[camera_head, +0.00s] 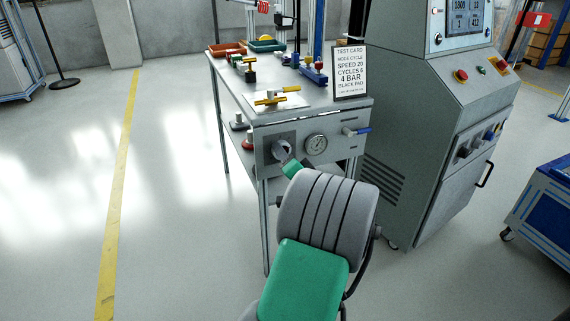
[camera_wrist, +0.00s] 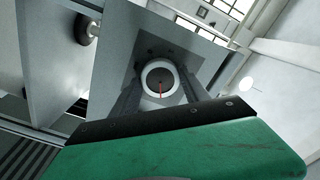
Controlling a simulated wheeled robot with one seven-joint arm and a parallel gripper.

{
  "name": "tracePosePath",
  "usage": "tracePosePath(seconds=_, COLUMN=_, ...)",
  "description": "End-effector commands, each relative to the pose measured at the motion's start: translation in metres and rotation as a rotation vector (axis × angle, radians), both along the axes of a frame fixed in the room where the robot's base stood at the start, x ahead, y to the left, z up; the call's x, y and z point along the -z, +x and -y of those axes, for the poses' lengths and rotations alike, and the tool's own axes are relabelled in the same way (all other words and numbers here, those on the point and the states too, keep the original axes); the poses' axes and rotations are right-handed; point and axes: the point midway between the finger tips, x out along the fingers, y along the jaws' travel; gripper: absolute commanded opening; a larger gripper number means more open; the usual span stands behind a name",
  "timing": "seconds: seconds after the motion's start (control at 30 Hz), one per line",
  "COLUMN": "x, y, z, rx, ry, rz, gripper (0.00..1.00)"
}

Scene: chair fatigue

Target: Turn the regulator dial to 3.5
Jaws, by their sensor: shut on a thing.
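The regulator dial (camera_head: 281,148) is on the front panel (camera_head: 268,134) of the workbench, left of the round pressure gauge (camera_head: 316,145). In the wrist view the dial (camera_wrist: 158,80) is a dark disc with a pale ring and a red pointer line. The line runs from the middle toward the bottom of that picture. The dial's scale numbers cannot be read. My gripper (camera_head: 284,153) reaches the panel from the front, and its fingers (camera_wrist: 159,88) are shut on the dial from both sides. My arm hides part of the panel below. The gauge reading is too small to read.
The test card (camera_head: 350,72) on the bench reads 4 BAR. A grey control cabinet (camera_head: 410,115) stands close on the right.

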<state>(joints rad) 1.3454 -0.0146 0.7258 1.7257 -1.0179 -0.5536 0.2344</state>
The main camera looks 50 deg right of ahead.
Motion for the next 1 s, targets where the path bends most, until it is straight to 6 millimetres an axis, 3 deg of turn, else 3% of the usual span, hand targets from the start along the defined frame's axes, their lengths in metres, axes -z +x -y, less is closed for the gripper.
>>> tracePosePath(seconds=0.03, x=0.0064, y=-0.0003, z=-0.0002, rx=0.0, ry=-0.039, rz=-0.022, gripper=0.13)
tracePosePath(seconds=0.6, x=0.0045, y=-0.0006, z=0.0004, rx=0.0, ry=-0.47, rz=-0.282, gripper=0.13)
tracePosePath(seconds=1.0, x=0.0022, y=-0.0008, z=0.0008, rx=0.0, ry=-0.62, rz=-0.371, gripper=0.13)
